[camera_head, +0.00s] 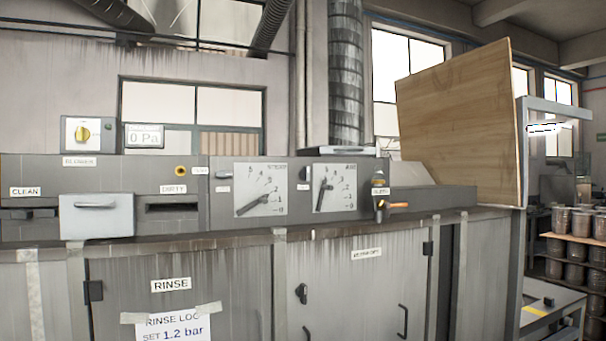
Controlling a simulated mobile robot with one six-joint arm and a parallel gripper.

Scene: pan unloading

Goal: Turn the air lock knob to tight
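No knob carries a label I can read as air lock. A black knob or latch (302,293) sits on the left side of the right lower cabinet door; whether it is the air lock knob, and its setting, I cannot tell. A yellow knob (83,133) is on a white box on top of the machine at the left. A small valve with an orange handle (397,205) is at the right end of the panel, the handle pointing right. My gripper is not in view.
Two dial gauges (260,190) (335,187) are on the grey panel. A display (144,136) reads 0 Pa. A paper note (174,326) says rinse, set 1.2 bar. A large wooden board (460,120) stands at the right. Shelves with jars (570,248) are beyond.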

